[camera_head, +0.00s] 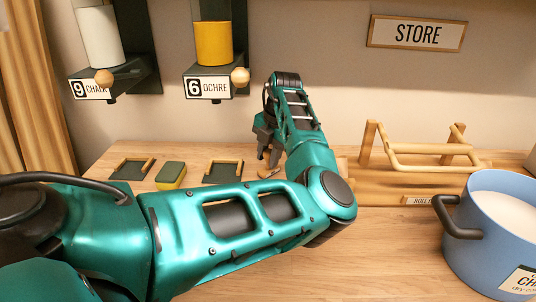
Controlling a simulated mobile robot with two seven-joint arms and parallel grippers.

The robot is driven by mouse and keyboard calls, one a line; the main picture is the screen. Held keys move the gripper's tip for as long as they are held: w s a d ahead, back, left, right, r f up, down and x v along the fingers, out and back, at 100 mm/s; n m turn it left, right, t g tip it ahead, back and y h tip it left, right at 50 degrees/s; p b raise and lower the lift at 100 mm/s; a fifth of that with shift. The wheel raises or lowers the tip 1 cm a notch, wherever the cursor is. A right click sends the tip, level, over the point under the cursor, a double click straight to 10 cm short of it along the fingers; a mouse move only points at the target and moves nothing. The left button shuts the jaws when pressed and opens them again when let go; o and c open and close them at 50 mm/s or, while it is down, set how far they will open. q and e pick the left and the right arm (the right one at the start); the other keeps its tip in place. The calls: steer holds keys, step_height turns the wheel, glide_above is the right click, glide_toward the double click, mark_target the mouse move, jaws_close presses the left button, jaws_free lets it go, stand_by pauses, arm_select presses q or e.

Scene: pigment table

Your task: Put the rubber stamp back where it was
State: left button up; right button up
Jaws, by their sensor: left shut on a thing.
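A dark rectangular pad with wooden edge strips (222,173) lies just left of the gripper. A similar pad (132,169) lies farther left. My right gripper is not in view.
A green and yellow block (171,175) sits between the pads. A wooden rack (420,150) stands to the right, with a blue pot (495,230) in front. Dispensers marked chalk (102,40) and ochre (213,43) hang on the wall. My left arm covers the middle of the table.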

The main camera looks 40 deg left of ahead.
arm_select(q)
steer(key=o, duration=0.9)
steer(key=shift+f, duration=0.1)
steer(key=shift+c, duration=0.2)
steer(key=v, duration=1.2)
steer(key=shift+r, duration=0.2)
steer(key=shift+s+f, duration=0.1)
